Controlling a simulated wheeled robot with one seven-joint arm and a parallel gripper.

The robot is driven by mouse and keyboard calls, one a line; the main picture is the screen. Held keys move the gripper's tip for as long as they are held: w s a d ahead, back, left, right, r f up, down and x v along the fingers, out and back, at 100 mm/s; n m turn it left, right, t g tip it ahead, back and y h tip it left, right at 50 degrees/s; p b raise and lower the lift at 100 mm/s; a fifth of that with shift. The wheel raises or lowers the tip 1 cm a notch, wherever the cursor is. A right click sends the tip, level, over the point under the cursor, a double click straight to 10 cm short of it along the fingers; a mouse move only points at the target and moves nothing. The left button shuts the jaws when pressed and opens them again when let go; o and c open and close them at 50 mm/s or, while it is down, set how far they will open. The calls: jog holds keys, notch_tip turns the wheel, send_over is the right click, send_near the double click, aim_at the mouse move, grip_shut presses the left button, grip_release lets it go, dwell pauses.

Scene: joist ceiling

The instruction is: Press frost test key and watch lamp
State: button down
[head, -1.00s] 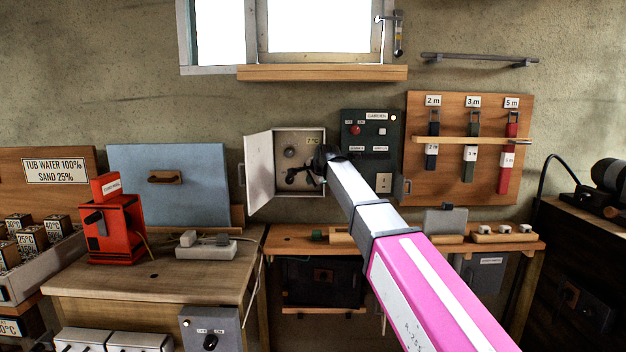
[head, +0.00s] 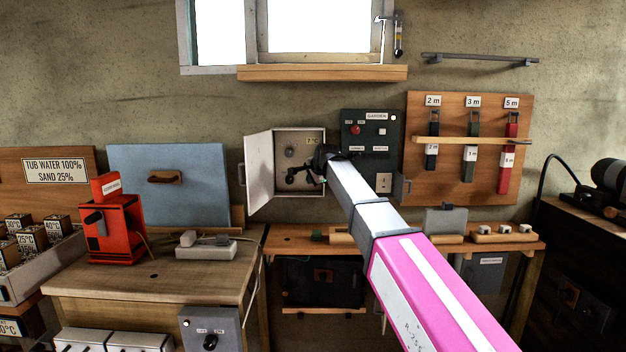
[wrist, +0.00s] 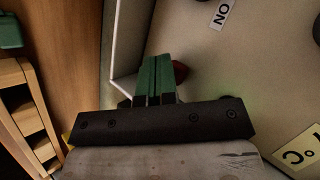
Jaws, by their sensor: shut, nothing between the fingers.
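An open grey wall box (head: 313,186) hangs below the window, its door (head: 259,172) swung out to the left. My gripper (head: 291,178) is at the box's front, small and dark in the head view. In the wrist view my gripper (wrist: 158,66) has its green fingers shut together and empty. A dark red round part (wrist: 180,72) on the box's panel shows just beside the fingertips, partly hidden by them; I cannot tell whether they touch. An "ON" label (wrist: 222,13) is on the panel. A faint green tint shows beside the gripper body; no lamp is clearly visible.
A dark green panel (head: 372,166) marked "GARDEN", with a red button (head: 355,130), is right of the box. A wooden board (head: 485,108) with hanging straps is farther right. The bench (head: 290,242) runs below. A red device (head: 115,228) stands at left.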

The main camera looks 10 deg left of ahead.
jog(key=shift+s+d, duration=0.25)
jog(key=shift+s, duration=0.65)
jog(key=s, duration=0.3)
jog(key=s+d, duration=0.1)
jog(key=s, duration=0.1)
jog(key=shift+s+d, duration=0.15)
jog(key=shift+s, duration=0.25)
dwell(0.5)
